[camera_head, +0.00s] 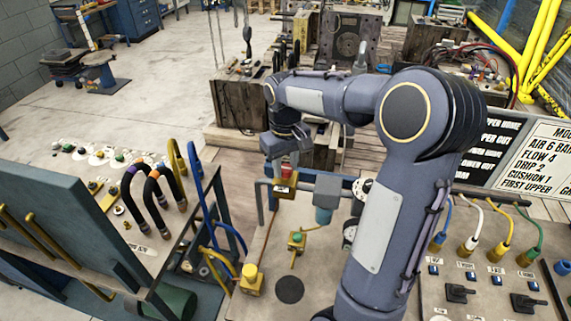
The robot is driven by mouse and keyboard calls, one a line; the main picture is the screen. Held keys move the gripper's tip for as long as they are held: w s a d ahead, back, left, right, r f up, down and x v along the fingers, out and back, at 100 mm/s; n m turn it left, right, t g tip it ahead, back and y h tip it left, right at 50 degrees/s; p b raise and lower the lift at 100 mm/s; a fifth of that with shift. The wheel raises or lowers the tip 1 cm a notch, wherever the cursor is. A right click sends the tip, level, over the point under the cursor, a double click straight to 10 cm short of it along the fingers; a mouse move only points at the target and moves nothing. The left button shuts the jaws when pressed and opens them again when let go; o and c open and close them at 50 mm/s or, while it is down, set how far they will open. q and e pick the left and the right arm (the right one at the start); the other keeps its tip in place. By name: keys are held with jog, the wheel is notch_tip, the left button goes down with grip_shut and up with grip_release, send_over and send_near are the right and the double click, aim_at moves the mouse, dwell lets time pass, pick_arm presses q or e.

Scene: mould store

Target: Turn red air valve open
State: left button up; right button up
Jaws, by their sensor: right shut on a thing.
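The red air valve (287,172) is a small red knob on a block at the back edge of the middle bench. My right arm reaches over the bench, and its gripper (284,162) points down onto the knob. The gripper is shut on the red valve; the fingers hide part of it. I cannot tell which way the valve is turned. My left gripper is out of view.
The middle bench (262,306) also bears a yellow block (251,280), a small green-topped fitting (296,240) and a blue-grey cylinder (326,197). A panel with coloured cables (505,240) stands at right. Hoses (158,195) arch over the left bench.

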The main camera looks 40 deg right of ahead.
aim_at(285, 168)
jog(key=o, duration=1)
jog(key=shift+c, duration=0.2)
notch_tip(285, 168, up, 8)
jog(key=shift+f+b, duration=0.1)
jog(key=shift+b, duration=0.4)
